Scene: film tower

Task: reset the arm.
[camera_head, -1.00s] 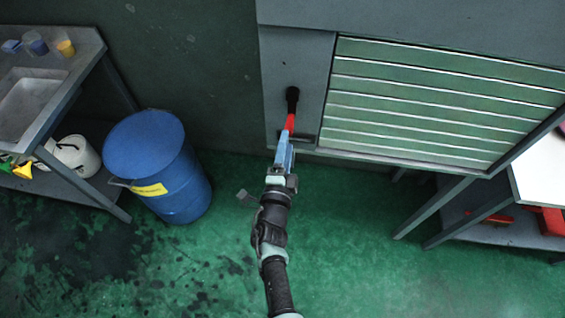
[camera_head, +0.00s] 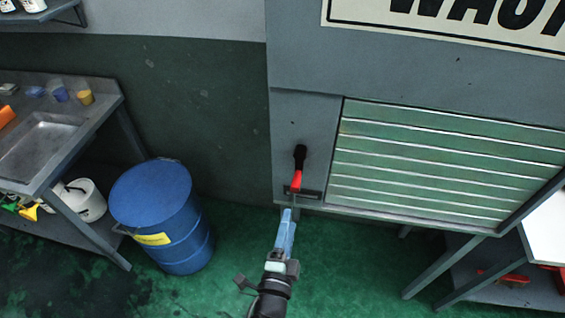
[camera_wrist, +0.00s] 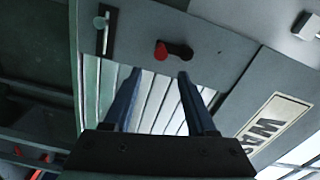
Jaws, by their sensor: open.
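My gripper (camera_head: 287,213) is in the lower middle of the head view, just below a lever with a red grip (camera_head: 296,181) and a black end on the grey cabinet panel. In the wrist view my gripper (camera_wrist: 157,75) has its two blue fingers apart with nothing between them. The red and black lever (camera_wrist: 172,50) shows there beyond the fingertips, apart from them.
The lever's panel belongs to a grey cabinet (camera_head: 305,115) with a slatted greenish front (camera_head: 430,165). A blue drum (camera_head: 155,205) stands left, beside a sink bench (camera_head: 85,115). A white-topped table (camera_head: 548,225) stands right. Green floor (camera_head: 235,245) lies open between.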

